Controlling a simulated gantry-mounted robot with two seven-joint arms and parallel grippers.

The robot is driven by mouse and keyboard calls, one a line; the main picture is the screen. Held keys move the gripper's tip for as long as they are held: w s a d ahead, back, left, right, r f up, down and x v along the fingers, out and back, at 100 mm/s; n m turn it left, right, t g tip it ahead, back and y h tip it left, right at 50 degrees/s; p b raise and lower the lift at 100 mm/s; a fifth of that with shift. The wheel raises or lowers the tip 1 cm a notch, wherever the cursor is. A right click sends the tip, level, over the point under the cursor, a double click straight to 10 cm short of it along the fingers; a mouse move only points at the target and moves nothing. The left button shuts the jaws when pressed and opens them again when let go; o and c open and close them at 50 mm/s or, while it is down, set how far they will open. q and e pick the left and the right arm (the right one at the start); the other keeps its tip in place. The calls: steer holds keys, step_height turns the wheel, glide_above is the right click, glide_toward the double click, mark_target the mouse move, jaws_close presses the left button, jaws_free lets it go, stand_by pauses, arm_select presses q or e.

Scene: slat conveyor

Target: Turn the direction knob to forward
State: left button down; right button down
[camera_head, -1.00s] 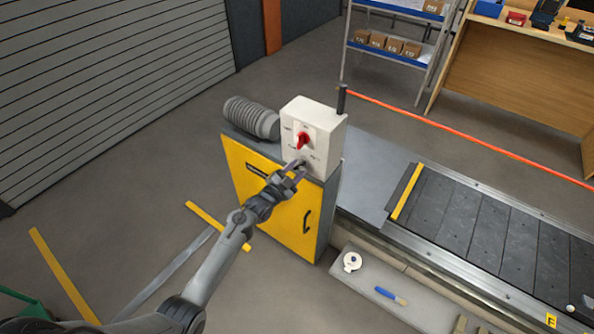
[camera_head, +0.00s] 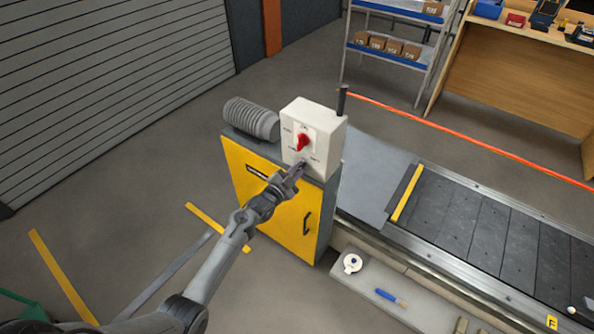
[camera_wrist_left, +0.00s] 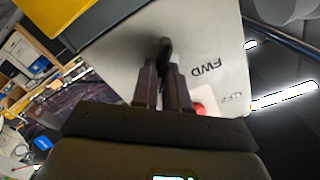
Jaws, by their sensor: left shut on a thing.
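The white control box (camera_head: 316,118) stands on the yellow and grey cabinet, with a red switch (camera_head: 302,143) on its front face. Below the red switch is the dark direction knob (camera_wrist_left: 165,46), mostly hidden by my gripper in the head view. My left gripper (camera_head: 299,167) is at the lower front of the box. In the left wrist view, its fingers (camera_wrist_left: 163,72) are shut on the knob. The upside-down FWD label (camera_wrist_left: 206,70) shows beside the knob there. I cannot tell exactly which way the knob points. My right gripper is out of view.
The yellow cabinet door (camera_head: 290,218) is below the box, and a ribbed grey motor (camera_head: 250,117) sits to its left. The slat conveyor (camera_head: 480,230) runs off to the right. A tape roll (camera_head: 352,263) and blue-handled tool (camera_head: 390,297) lie on the low ledge.

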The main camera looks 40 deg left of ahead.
arm_select(q)
steer(key=shift+n, duration=0.3)
steer(key=shift+a+n+p, duration=0.15)
steer(key=shift+n+p, duration=0.7)
steer(key=shift+n, duration=1.7)
steer(key=shift+a+n+p, duration=0.15)
steer(key=shift+n+p, duration=0.7)
steer(key=shift+n, duration=1.75)
steer(key=shift+a+n+p, duration=0.15)
steer(key=shift+n+p, duration=0.7)
steer(key=shift+n, duration=1.7)
steer(key=c, duration=1.1)
jaws_free()
steer(key=shift+c, duration=0.2)
steer(key=shift+s, duration=0.1)
